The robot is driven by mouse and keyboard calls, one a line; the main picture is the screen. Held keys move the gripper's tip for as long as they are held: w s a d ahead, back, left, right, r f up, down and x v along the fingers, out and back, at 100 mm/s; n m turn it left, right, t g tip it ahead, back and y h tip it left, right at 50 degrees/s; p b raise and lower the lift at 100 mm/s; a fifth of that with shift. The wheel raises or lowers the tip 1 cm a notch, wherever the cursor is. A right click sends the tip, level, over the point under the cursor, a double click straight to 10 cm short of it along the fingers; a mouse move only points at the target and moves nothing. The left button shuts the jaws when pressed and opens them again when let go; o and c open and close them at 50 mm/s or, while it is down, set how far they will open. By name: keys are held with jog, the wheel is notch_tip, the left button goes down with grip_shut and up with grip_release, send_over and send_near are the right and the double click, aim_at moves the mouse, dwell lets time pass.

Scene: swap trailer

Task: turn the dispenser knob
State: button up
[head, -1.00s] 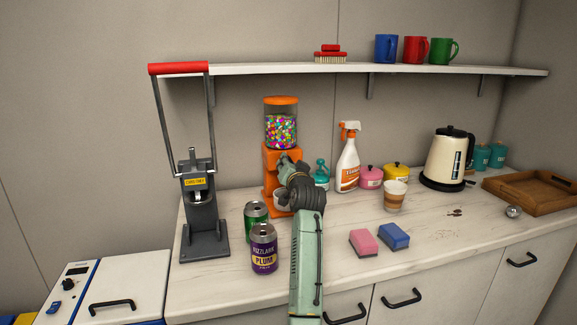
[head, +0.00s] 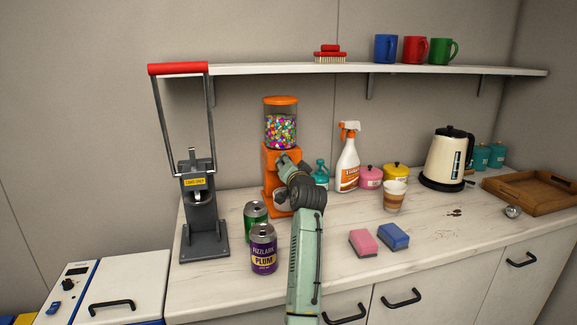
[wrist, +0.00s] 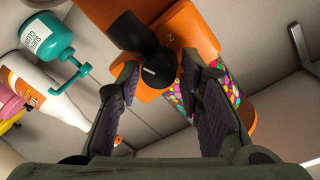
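The dispenser (head: 269,167) is orange with a clear globe of colourful candies (head: 281,131) and stands on the counter. It also fills the upper part of the wrist view (wrist: 188,40). Its black knob (wrist: 157,72) sticks out toward my wrist camera, between and slightly beyond my fingertips. My gripper (wrist: 158,80) is open, with one finger on each side of the knob. A gap shows at the left finger; I cannot tell whether the right fingertip touches the knob. In the head view my wrist covers the knob and the dispenser's lower front.
A green can (head: 255,214) and a purple can (head: 264,250) stand left of my arm. A teal pump bottle (head: 321,174) and a spray bottle (head: 348,165) stand close on the right. A grey lever press (head: 203,215) is farther left. A shelf (head: 300,70) runs above.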

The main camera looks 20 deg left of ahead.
jog(key=shift+o, duration=1.4)
jog(key=v, duration=1.2)
